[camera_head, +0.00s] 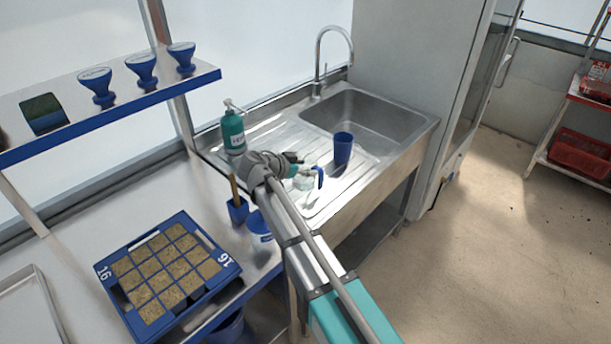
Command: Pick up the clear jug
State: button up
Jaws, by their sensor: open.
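The clear jug (304,183) stands on the ribbed drainboard of the steel sink unit. It is small and pale in view, with a blue handle (320,178) on its right side. My gripper (297,164) is open, just left of and above the jug in the picture. My arm comes up from the lower right and hides part of the drainboard. The gripper overlaps the jug's upper left edge, and I cannot tell whether they touch.
A blue cup (343,148) stands right of the jug, before the sink basin (370,115). A teal pump bottle (233,131) stands behind left. A blue seed tray (125,309), a blue tub (258,228) and a holder (238,210) are on the left bench.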

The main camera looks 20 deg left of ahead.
aim_at(315, 167)
jog(key=shift+b+x, duration=0.5)
jog(key=shift+x, duration=1.05)
grip_shut()
